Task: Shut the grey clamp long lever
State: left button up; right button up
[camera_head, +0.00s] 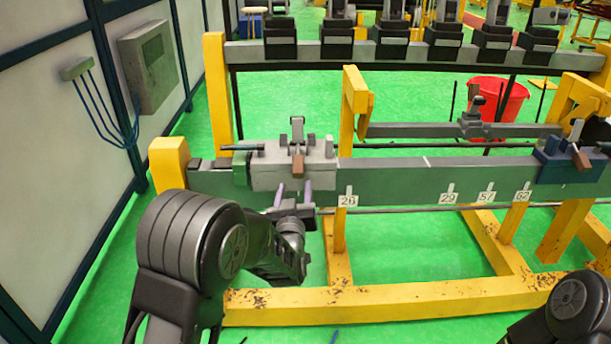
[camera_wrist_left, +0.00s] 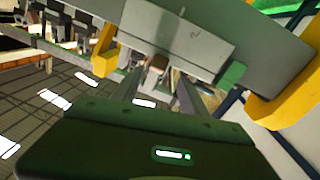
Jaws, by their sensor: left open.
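The grey clamp (camera_head: 265,172) sits at the left end of the long grey-green rail. Its long lever (camera_head: 297,129) stands upright above the block, and a brown piece (camera_head: 298,165) shows at the front below it. My left gripper (camera_head: 293,190) is open just in front of and below the clamp, its two fingers apart and pointing up at it. In the left wrist view, the grey clamp block (camera_wrist_left: 185,40) lies ahead of the open fingers (camera_wrist_left: 157,88), with the brown piece (camera_wrist_left: 158,67) between their tips. Nothing is visibly held. My right gripper is out of view.
A blue clamp (camera_head: 560,168) sits at the rail's right end. Number tags mark the rail (camera_head: 400,182). Yellow frame posts (camera_head: 168,163) and beams stand around it. A red bucket (camera_head: 495,97) is behind.

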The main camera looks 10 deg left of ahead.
aim_at(298, 175)
pick_arm(q)
jog(key=shift+d, duration=0.1)
jog(key=shift+w+a+f+p, duration=0.1)
jog(key=shift+w+a+p, duration=0.1)
jog(key=shift+w, duration=1.1)
jog(key=shift+w+a+r+p, duration=0.1)
jog(key=shift+w+a, duration=0.15)
jog(key=shift+w, duration=1)
jog(key=shift+w+a+f+p, duration=0.1)
jog(key=shift+w+a+p, duration=0.1)
jog(key=shift+w, duration=1.1)
jog(key=shift+c, duration=0.4)
grip_shut()
